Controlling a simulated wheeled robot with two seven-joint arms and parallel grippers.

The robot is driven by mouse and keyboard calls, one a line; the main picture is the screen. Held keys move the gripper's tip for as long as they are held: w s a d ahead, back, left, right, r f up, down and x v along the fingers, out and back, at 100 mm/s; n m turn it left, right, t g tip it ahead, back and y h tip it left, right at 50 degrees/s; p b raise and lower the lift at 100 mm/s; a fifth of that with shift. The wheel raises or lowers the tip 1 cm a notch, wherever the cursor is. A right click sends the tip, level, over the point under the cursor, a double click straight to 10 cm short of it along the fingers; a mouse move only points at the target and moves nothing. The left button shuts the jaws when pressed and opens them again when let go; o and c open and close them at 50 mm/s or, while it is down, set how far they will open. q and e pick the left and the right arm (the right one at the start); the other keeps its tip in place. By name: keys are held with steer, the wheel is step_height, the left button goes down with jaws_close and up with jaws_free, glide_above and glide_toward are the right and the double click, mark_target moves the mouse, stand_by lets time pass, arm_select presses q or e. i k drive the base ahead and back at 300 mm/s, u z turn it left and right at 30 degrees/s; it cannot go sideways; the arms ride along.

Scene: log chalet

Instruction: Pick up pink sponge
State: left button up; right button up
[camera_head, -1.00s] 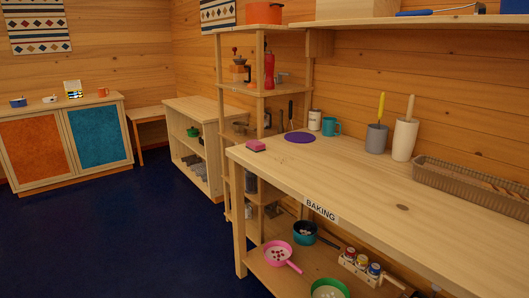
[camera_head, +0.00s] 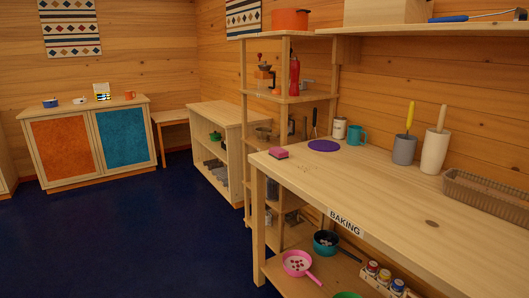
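Neither of my grippers shows in the head view.
A teal mug (camera_head: 357,136), a white canister (camera_head: 340,128), a grey crock (camera_head: 404,149), a white crock (camera_head: 434,152) and a wicker basket (camera_head: 490,193) stand along the wall side of the table. A pink pan (camera_head: 298,263) is on the lower shelf. The dark blue floor (camera_head: 150,235) at left is clear.

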mark_target(279, 153)
steer(key=u, duration=0.75)
steer(key=i, duration=2.25)
steer(key=z, duration=0.85)
